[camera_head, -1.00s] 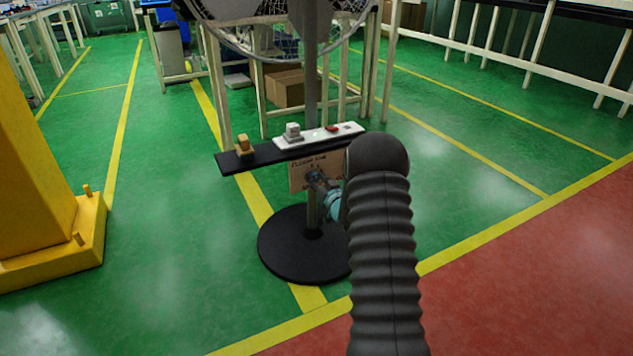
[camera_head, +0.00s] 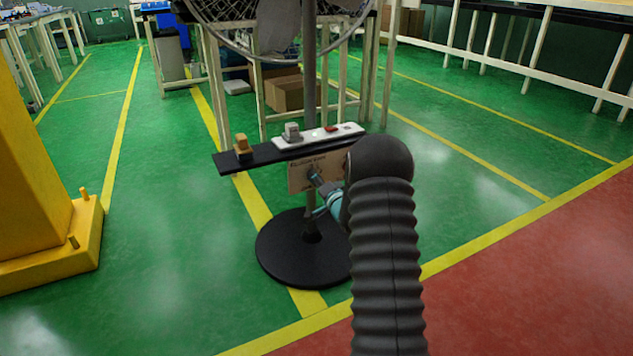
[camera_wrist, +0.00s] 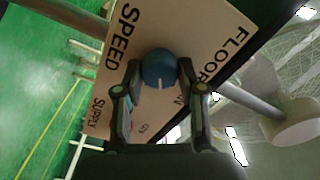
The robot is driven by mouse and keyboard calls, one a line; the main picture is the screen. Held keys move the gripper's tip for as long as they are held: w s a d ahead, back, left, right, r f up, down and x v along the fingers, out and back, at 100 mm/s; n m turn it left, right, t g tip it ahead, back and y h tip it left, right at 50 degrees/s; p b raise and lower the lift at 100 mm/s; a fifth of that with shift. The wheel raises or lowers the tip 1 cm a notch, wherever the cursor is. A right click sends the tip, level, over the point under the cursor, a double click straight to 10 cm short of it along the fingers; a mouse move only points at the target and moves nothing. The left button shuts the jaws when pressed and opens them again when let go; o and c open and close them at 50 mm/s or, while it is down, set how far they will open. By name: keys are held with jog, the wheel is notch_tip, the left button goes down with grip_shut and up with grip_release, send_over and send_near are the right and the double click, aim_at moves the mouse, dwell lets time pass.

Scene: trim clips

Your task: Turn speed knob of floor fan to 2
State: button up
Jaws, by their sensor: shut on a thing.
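The floor fan's control panel (camera_head: 300,178) is a tan plate below a black shelf on the fan's pole. In the wrist view the panel (camera_wrist: 105,75) shows the printed words FLOOR, SPEED and SUPPLY. A round blue knob (camera_wrist: 158,63) stands out from it, with a white pointer line on its lower side in the picture. My gripper (camera_wrist: 158,76) is shut on the knob, one finger on each side. The gripper also shows in the head view (camera_head: 317,180) at the panel's front. The fingers hide some markings around the knob, and I cannot read which number the pointer faces.
The fan's round black base (camera_head: 290,260) stands on the green floor. A yellow column (camera_head: 40,200) stands at the left. Open floor lies right of the fan.

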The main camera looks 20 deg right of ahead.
jog(key=shift+m, duration=2)
jog(key=o, duration=1.1)
jog(key=s, duration=1.2)
jog(key=shift+d, duration=0.15)
jog(key=shift+f, duration=0.1)
